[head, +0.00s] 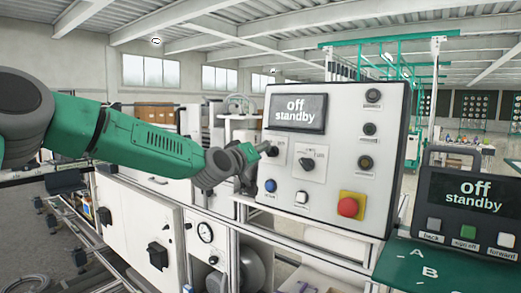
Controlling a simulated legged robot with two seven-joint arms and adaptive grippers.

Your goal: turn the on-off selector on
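The control panel (335,115) is a light upright box with a screen (298,112) reading "off standby". A black selector knob (307,163) sits below the screen. Another dark knob (273,151) sits to its left, right at the tip of my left gripper (258,151); its label is too small to read. My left arm reaches in from the left, and the gripper is seen from the side at the panel's left edge. Its fingers overlap in this view, so I cannot tell whether they touch the knob or how far they are apart. My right gripper is not in view.
A red emergency button (348,206) on a yellow plate, a blue button (270,185) and a white button (301,197) sit low on the panel. A second console (468,205), also reading "off standby", stands at right on a green surface (420,264).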

